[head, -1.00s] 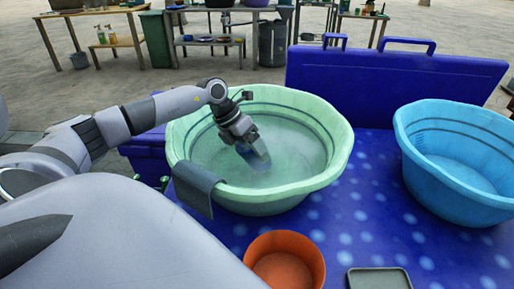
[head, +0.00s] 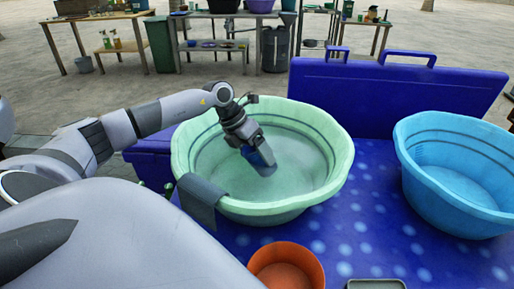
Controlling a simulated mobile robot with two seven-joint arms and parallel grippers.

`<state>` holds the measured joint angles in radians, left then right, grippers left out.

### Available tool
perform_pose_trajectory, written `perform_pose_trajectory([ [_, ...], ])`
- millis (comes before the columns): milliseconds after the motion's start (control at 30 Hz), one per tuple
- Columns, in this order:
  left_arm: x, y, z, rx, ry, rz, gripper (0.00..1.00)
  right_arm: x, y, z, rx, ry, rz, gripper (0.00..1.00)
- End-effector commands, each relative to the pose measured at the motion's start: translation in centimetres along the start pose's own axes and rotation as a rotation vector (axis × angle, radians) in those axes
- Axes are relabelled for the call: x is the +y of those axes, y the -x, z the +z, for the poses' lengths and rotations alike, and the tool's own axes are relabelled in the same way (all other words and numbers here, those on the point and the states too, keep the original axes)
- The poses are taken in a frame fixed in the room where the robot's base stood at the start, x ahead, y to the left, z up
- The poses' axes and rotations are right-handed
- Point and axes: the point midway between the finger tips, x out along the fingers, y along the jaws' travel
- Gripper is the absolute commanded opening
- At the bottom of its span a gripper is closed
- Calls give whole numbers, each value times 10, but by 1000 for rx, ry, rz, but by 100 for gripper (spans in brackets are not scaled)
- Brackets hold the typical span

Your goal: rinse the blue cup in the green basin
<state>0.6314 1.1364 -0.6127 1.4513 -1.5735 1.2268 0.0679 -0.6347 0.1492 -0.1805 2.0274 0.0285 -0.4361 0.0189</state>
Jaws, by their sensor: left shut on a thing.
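The green basin (head: 330,127) stands on the blue spotted table and holds water. My left gripper (head: 254,146) reaches down inside the basin, shut on the blue cup (head: 262,160). The cup is tilted and small in view, partly hidden by the gripper's fingers. It is over the middle of the basin, at or just above the water; I cannot tell if it touches. My right gripper is not in view.
A grey cloth (head: 201,201) hangs over the basin's front left rim. A light blue basin (head: 455,210) stands at the right. An orange bowl (head: 312,262) and a grey tray (head: 376,284) are at the front. A blue panel (head: 395,100) rises behind. Spotted tabletop (head: 365,215) is clear between the basins.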

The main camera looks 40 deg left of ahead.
Motion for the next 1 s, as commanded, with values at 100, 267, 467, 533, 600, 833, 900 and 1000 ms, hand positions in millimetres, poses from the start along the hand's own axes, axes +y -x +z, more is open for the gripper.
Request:
perform_pose_trajectory([
  [100, -6, 15, 5, 0, 0, 0, 47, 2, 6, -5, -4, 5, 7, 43],
  [267, -12, 29, 10, 0, -1, 0, 47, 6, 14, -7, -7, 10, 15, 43],
  [467, -20, 46, 16, 0, -1, 0, 47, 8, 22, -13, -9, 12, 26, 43],
  [533, -22, 52, 19, 0, -1, -1, 47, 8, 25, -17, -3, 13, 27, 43],
  [600, -25, 59, 21, 0, -2, -1, 47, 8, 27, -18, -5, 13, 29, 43],
  [833, -33, 79, 28, -1, -1, -1, 47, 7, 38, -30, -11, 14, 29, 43],
  [900, -36, 85, 30, -1, -1, -1, 47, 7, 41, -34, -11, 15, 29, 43],
  [1000, -39, 94, 34, 0, -1, -1, 47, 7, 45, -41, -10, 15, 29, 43],
])
